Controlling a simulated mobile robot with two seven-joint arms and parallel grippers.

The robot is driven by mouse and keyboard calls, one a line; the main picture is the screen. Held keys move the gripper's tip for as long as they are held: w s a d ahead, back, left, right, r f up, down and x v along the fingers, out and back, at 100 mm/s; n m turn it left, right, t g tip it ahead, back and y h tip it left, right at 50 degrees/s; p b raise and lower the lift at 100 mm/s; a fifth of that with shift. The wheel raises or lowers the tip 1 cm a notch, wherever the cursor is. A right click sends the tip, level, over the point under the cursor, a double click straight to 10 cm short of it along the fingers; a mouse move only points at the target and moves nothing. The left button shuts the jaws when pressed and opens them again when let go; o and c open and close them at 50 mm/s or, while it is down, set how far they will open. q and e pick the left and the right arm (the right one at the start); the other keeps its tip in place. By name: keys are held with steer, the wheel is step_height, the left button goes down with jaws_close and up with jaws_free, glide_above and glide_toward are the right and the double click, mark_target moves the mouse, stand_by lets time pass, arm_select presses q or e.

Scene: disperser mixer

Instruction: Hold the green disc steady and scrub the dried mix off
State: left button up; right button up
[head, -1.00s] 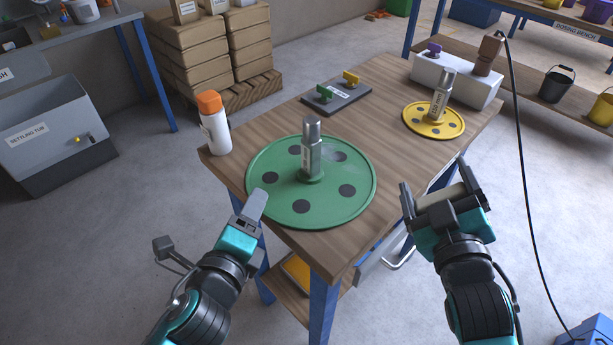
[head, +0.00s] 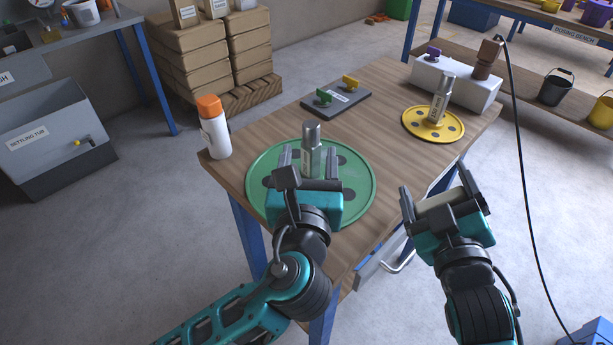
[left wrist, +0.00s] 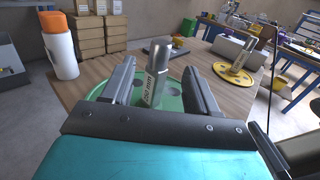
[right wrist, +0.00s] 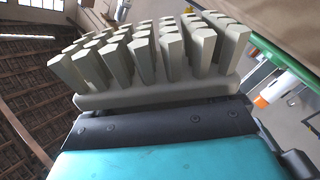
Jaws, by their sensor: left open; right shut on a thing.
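The green disc (head: 353,186) lies flat at the near left of the wooden table, with a metal shaft (head: 312,140) standing upright from its centre. A faint pale patch shows on its far side. My left gripper (head: 309,165) is open over the near part of the disc, its fingers pointing at the shaft. In the left wrist view the labelled shaft (left wrist: 158,75) stands between the two fingers, apart from them. My right gripper (head: 436,193) is shut on a scrubbing brush (head: 440,198), off the table's right edge. Its thick pale bristle blocks (right wrist: 150,50) fill the right wrist view.
A white bottle with an orange cap (head: 214,128) stands at the table's left corner. A yellow disc with a shaft (head: 433,122), a dark plate with green and yellow clamps (head: 337,99) and a white block (head: 455,82) stand farther back. Bare wood lies between the discs.

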mark_target(311, 137)
arm_select(q)
steer(key=w, duration=0.7)
steer(key=shift+w+d, duration=0.15)
steer(key=shift+w, duration=0.05)
jaws_close()
stand_by(0.5)
steer(key=c, duration=0.5)
jaws_free()
steer(key=c, duration=0.5)
